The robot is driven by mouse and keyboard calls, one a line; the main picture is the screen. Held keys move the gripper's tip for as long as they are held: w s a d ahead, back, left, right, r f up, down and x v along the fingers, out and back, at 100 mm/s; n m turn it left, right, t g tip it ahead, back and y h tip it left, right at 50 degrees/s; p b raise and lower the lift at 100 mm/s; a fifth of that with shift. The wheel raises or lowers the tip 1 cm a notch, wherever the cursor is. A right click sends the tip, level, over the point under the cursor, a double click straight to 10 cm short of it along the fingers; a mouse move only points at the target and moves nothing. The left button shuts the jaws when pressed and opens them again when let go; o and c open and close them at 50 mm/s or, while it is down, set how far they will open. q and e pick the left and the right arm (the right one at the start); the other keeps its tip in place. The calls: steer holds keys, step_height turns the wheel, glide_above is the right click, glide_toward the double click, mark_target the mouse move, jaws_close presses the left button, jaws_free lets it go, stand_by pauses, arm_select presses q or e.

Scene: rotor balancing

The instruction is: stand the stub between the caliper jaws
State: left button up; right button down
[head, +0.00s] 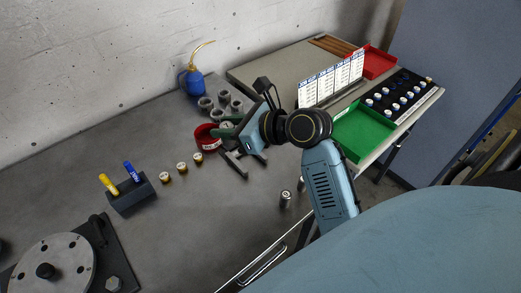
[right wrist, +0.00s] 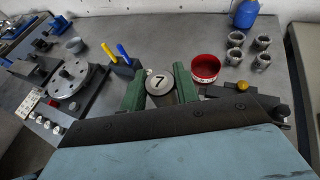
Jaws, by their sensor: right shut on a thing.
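My right gripper (head: 228,126) is shut on the stub, with its green fingers on either side. A dark grey pronged fixture (head: 237,167), which looks like the caliper, sits on the bench just below my gripper in the head view. My gripper hides much of it. In the right wrist view a dark part with a yellow knob (right wrist: 242,86) shows right of the fingers. The gap between the jaws is not clear. My left gripper is out of view.
A red round bowl (head: 204,139), grey cups (head: 222,97) and a blue oil can (head: 193,82) stand behind. Brass-based stubs (head: 182,167), a pen block (head: 131,195) and the rotor (head: 53,268) lie left. A metal cylinder (head: 285,199) stands near the front edge. A green tray (head: 362,132) is right.

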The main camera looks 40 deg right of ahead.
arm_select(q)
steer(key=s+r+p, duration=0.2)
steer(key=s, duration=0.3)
arm_select(e)
steer(key=shift+m+t+h, duration=0.4)
steer(key=shift+m+h, duration=0.3)
steer(key=shift+h, duration=0.1)
steer(key=w+d+f, duration=0.1)
steer(key=d+f, duration=0.1)
steer(key=f, duration=0.2)
steer(key=w+d+f+b, duration=0.1)
steer(key=d+f, duration=0.2)
steer(key=f, duration=0.2)
steer(key=w+d+f+b, duration=0.1)
steer(key=d+f, duration=0.2)
steer(key=f, duration=0.2)
steer(key=shift+f, duration=0.2)
steer(key=shift+f+b, duration=0.3)
steer(key=shift+f, duration=0.2)
step_height(320, 180, down, 3)
steer(key=shift+f+b, duration=0.15)
steer(key=shift+b, duration=0.55)
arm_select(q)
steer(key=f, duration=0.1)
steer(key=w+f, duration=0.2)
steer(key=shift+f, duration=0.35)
